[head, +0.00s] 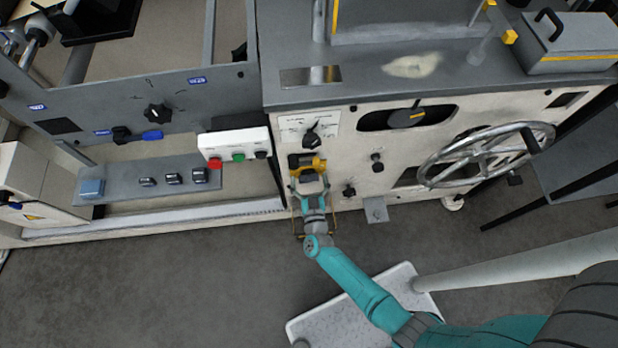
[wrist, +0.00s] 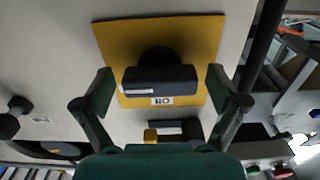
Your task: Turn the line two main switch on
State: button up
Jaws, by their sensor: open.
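A yellow plate (head: 319,164) with a dark rotary switch knob (head: 305,161) is on the pale machine front. In the wrist view the yellow plate (wrist: 203,36) fills the upper middle, and the switch knob (wrist: 160,79) stands out from it with its bar lying across the picture. A small white label below the bar is too small to read surely. My gripper (head: 308,176) is directly in front of the plate. In the wrist view my gripper (wrist: 160,88) is open, one finger on each side of the knob, with visible gaps to both ends of the bar.
Another black selector (head: 312,137) sits just above the plate. Smaller knobs (head: 377,161) and a large handwheel (head: 486,155) are to the right. A white perforated step (head: 335,322) is on the floor.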

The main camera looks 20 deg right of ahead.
jog(key=v, duration=1.2)
dwell(0.5)
jog(key=s+d+r+n+g+y, duration=0.1)
jog(key=s+r+n+y, duration=0.1)
jog(key=s+r, duration=1)
jog(key=s+d+r+n+g+y, duration=0.1)
jog(key=s+d+r+y, duration=0.1)
jog(key=s+r, duration=1)
notch_tip(320, 180, up, 7)
jog(key=shift+d+r+n+y, duration=0.1)
jog(key=shift+d+n+y, duration=0.25)
jog(key=shift+y, duration=0.45)
jog(key=shift+s+a, duration=0.1)
jog(key=shift+s, duration=0.05)
